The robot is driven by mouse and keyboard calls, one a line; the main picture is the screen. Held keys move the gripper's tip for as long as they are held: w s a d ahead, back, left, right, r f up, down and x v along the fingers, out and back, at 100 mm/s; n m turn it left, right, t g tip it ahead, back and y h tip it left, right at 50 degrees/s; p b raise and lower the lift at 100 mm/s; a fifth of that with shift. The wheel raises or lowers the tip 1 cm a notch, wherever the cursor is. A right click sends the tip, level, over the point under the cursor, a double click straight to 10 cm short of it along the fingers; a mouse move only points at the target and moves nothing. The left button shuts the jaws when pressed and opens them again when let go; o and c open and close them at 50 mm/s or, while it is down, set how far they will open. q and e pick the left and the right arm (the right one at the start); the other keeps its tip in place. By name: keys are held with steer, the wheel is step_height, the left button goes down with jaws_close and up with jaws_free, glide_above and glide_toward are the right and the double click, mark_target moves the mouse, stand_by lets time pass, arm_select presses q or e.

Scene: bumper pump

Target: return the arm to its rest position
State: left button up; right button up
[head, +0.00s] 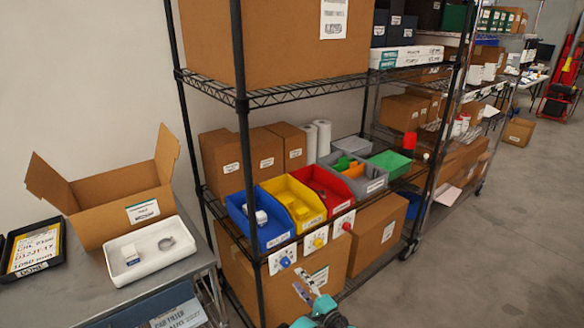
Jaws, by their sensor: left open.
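My left gripper (305,284) shows at the bottom centre, with its teal arm end below it. It is open, and I see nothing between its fingers. It is in front of the shelf's lower part, below the white plates with a blue button (284,262), a yellow button (317,242) and a red button (346,226). I cannot tell its exact distance from them. Most of the left arm is outside the picture. My right gripper is not in view.
A wire shelf with black posts (246,160) holds a blue bin (268,232), a yellow bin (300,217) and a red bin (328,199). A grey table at left carries a white tray (122,273) and an open carton (115,208). Floor (480,260) at right is clear.

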arm_select(q)
steer(key=w+a+r+n+g+h, duration=0.1)
steer(key=a+r+n+g, duration=0.25)
steer(key=a+r, duration=0.7)
steer(key=s+a+r+n+g+h, duration=0.2)
steer(key=s+a+r+g+h, duration=0.1)
steer(key=s+a+r, duration=0.45)
steer(key=s+a+n+g+h, duration=0.1)
steer(key=s+a+n+h, duration=0.1)
steer(key=s, duration=1.1)
steer(key=s+a+n+h, duration=0.2)
steer(key=s+n+h, duration=0.2)
steer(key=s, duration=0.9)
steer(key=shift+s+r+n+g, duration=0.15)
steer(key=shift+r+n+g, duration=0.1)
steer(key=shift+n+g, duration=0.15)
